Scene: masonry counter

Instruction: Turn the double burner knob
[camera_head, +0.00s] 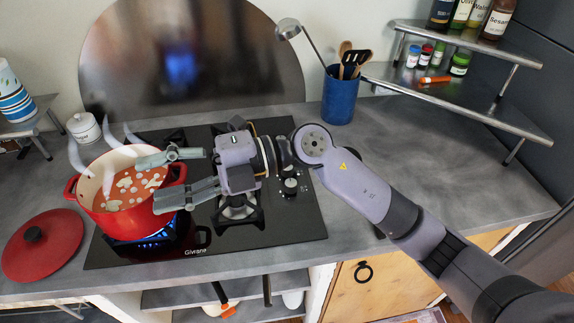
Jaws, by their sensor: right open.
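The black glass cooktop (270,228) is set in the grey counter. A dark knob (290,186) with a light top stands near its right edge, just below my right wrist; any other knobs are hidden or too small to tell apart. My right gripper (150,183) reaches in from the right, across the cooktop. It is open, with its fingers pointing left at the right side of the red pot, away from the knob. I cannot tell whether they touch the pot. My left gripper is not in view.
The red pot (122,220) holds steaming soup over a blue flame (155,238). A red lid (42,247) lies at left. A blue utensil holder (339,97) stands behind, near a metal corner shelf (470,52). The counter right of the cooktop (470,170) is clear.

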